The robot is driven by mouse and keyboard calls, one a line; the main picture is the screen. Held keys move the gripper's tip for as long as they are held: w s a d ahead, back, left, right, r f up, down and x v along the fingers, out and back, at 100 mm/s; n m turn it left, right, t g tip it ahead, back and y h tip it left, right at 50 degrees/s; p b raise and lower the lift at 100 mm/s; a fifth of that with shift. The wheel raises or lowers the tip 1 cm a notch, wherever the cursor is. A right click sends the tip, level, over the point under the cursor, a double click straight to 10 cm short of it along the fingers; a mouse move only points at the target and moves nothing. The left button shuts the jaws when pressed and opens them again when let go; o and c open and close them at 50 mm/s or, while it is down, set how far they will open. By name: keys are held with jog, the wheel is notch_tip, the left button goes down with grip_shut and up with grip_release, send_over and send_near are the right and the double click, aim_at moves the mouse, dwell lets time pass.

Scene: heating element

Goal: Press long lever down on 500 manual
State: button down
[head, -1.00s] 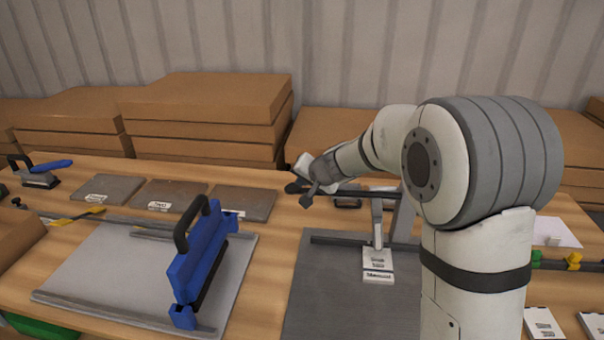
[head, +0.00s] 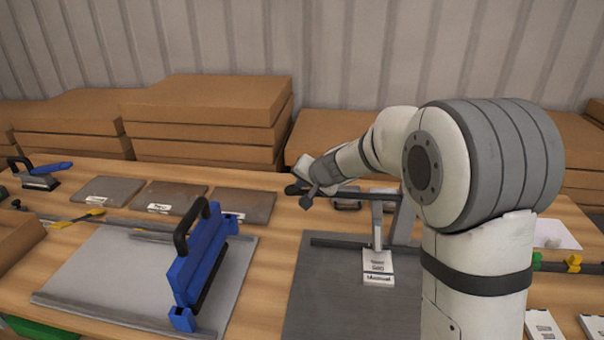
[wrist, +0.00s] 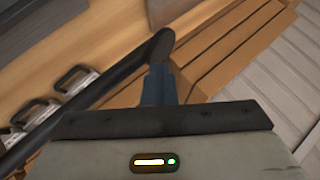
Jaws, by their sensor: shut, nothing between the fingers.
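The 500 manual is a grey machine with a flat plate (head: 335,285), a pale upright arm and a white label block reading "Manual" (head: 378,268). Its long dark lever (head: 362,191) runs roughly level to the left, with a thick rounded end. My gripper (head: 306,200) is at that left end in the head view. In the wrist view the black lever (wrist: 100,93) crosses diagonally, its rounded end just beyond my shut fingers (wrist: 158,88). Nothing is held. I cannot tell whether the fingers touch the lever. My arm hides the machine's right side.
Stacked brown boxes (head: 205,115) line the back by the wall. Bare wooden table (head: 275,240) shows between the two machines.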

jog(key=shift+d+r+p, duration=0.15)
jog(key=shift+r+p, duration=0.8)
jog(key=shift+r, duration=0.5)
jog(key=shift+d+r+p, duration=0.1)
jog(key=shift+r+p, duration=0.8)
jog(key=shift+r, duration=0.5)
jog(key=r+p, duration=0.2)
jog(key=r, duration=0.1)
jog(key=r+p, duration=0.1)
jog(key=r, duration=0.1)
jog(key=shift+d+p, duration=0.25)
jog(key=shift+p, duration=0.05)
jog(key=s+d+n+g+h, duration=0.1)
jog(key=s+d+h, duration=0.1)
jog(key=s+d, duration=0.4)
jog(key=s+d+f+n+g+h, duration=0.1)
jog(key=s+d, duration=0.6)
jog(key=s, duration=1)
jog(key=s+d+g+h, duration=0.2)
jog(key=s+d, duration=0.5)
jog(key=s, duration=0.5)
jog(key=shift+f+n+g+h, duration=0.25)
jog(key=shift+n+g+h, duration=0.15)
jog(key=shift+s+d, duration=0.1)
jog(key=shift+s, duration=0.05)
